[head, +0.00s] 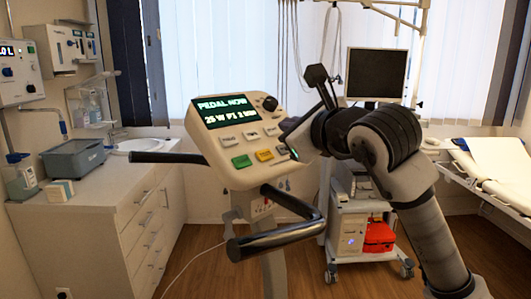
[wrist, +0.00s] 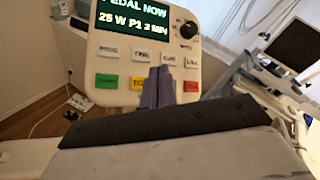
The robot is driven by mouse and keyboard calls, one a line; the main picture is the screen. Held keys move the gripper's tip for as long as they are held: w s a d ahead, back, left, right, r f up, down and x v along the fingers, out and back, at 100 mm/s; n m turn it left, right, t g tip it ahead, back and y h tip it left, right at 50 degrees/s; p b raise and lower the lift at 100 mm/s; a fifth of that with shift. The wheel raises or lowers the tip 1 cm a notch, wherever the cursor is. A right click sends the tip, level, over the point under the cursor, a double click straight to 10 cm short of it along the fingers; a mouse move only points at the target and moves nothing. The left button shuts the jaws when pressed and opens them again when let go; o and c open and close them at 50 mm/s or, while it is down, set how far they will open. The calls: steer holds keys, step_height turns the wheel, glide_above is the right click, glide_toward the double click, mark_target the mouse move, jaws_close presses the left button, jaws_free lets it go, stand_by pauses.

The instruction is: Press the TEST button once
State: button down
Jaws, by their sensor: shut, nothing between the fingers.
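The console (head: 215,165) is a cream panel with a lit display (head: 226,111) reading "PEDAL NOW" and "25 W P1 2 MIN". Its lower row has a green button (wrist: 106,81) and a yellow button (wrist: 137,83), whose label seems to start with T and is partly covered by a finger. A reddish button (wrist: 191,86) is at the right of that row. I cannot read a full TEST label. My gripper (wrist: 157,84) is shut and empty, its fingers in front of the panel between the yellow and reddish buttons. In the head view my gripper (head: 288,126) is at the panel's right edge. Contact cannot be told.
Several grey buttons (wrist: 140,55) form the upper row, below a black knob (wrist: 190,31). A black handlebar (head: 275,240) curves below the console. A counter (head: 100,200) with a sink stands left; a cart (head: 352,225) with a red case and a monitor (head: 376,73) stand behind.

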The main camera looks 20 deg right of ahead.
steer(key=s+r, duration=0.1)
steer(key=s+d+r+p, duration=0.1)
steer(key=r, duration=0.1)
steer(key=s+r, duration=0.1)
steer(key=shift+s+d+r+p, duration=0.15)
steer(key=shift+d+r+p, duration=0.05)
steer(key=shift+r+p, duration=0.15)
steer(key=shift+f, duration=0.1)
stand_by(0.6)
